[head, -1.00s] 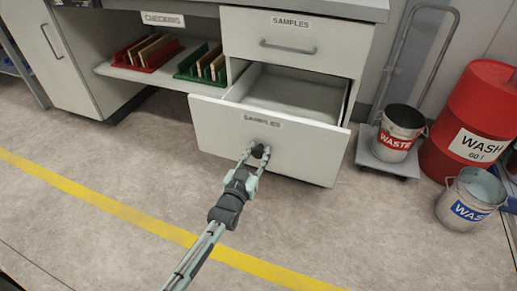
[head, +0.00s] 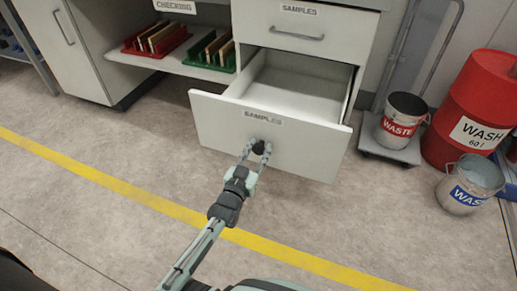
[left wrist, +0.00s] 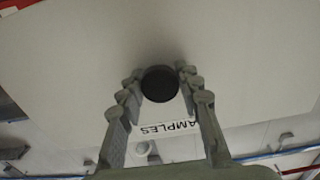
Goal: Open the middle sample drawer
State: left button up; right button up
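The sample drawer (head: 225,118) below the top one stands pulled well out of the white cabinet. Its interior (head: 297,86) looks empty. Its front carries a SAMPLES label and a dark round knob (head: 258,148). My left gripper (head: 257,150) is at this knob. In the left wrist view, the fingers of the left gripper (left wrist: 160,78) lie on both sides of the knob (left wrist: 160,84) and appear to touch it. The drawer front (left wrist: 70,60) fills much of that view. My right gripper is not in view.
The top SAMPLES drawer (head: 345,35) with a bar handle is shut. Red (head: 128,46) and green (head: 190,64) racks stand on the shelf to the left. A trolley (head: 392,150) with a WASTE bucket, a red drum (head: 470,115) and a WASH bucket (head: 468,188) stand right. The floor before the drawer is clear.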

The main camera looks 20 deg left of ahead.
aim_at(263, 118)
pick_arm(q)
jog(key=o, duration=0.3)
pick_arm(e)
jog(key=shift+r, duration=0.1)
pick_arm(q)
notch_tip(263, 118, up, 10)
dwell(0.5)
jog(key=s+a+f+m+g+p, duration=0.1)
jog(key=s+a+f+g, duration=0.1)
jog(key=s+f+g, duration=0.75)
jog(key=s+a+f+g, duration=0.1)
jog(key=s+f, duration=0.2)
jog(key=s, duration=0.3)
jog(key=s+a+f+g+y, duration=0.1)
jog(key=s+a+f+g, duration=0.1)
jog(key=s, duration=0.5)
jog(key=s+a+f+g+y, duration=0.1)
jog(key=s+a+f+g, duration=0.1)
jog(key=s+f, duration=0.2)
jog(key=shift+s+f+g+p, duration=0.15)
jog(key=shift+s+f+p, duration=0.05)
jog(key=shift+s, duration=0.65)
jog(key=shift+s+f+g+p, duration=0.1)
jog(key=shift+s+f+p, duration=0.1)
jog(key=shift+s, duration=0.65)
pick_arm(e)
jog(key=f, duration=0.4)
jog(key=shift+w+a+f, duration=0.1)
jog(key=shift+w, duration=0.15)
